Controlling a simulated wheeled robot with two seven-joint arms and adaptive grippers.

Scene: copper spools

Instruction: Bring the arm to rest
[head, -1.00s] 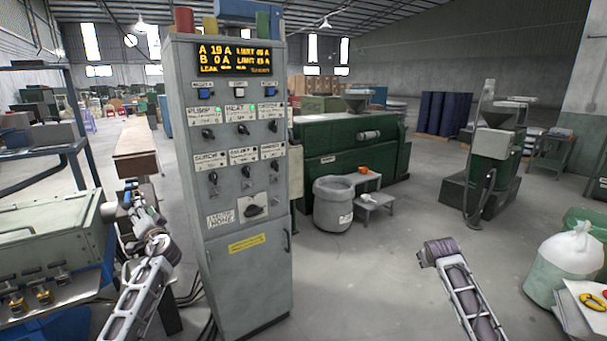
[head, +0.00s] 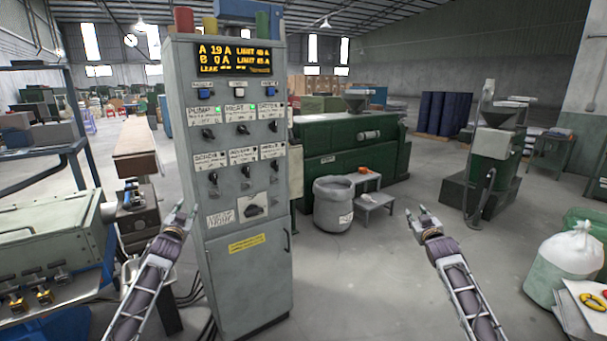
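My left gripper (head: 184,211) is raised in front of the left edge of the grey control cabinet (head: 248,285). Its fingers look apart with nothing between them. My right gripper (head: 415,212) is over the open grey floor right of the cabinet. Its two fingers are apart and empty. Both forearms come up from the bottom of the head view, at similar heights. Whether the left fingertips touch the cabinet is hard to tell; they overlap its edge in the picture.
A green machine box (head: 45,235) and a small dark unit (head: 138,215) stand at the left. A grey bin (head: 333,208) and step stool (head: 372,200) stand behind. A white sack (head: 570,255) is at the right. The floor between cabinet and sack is clear.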

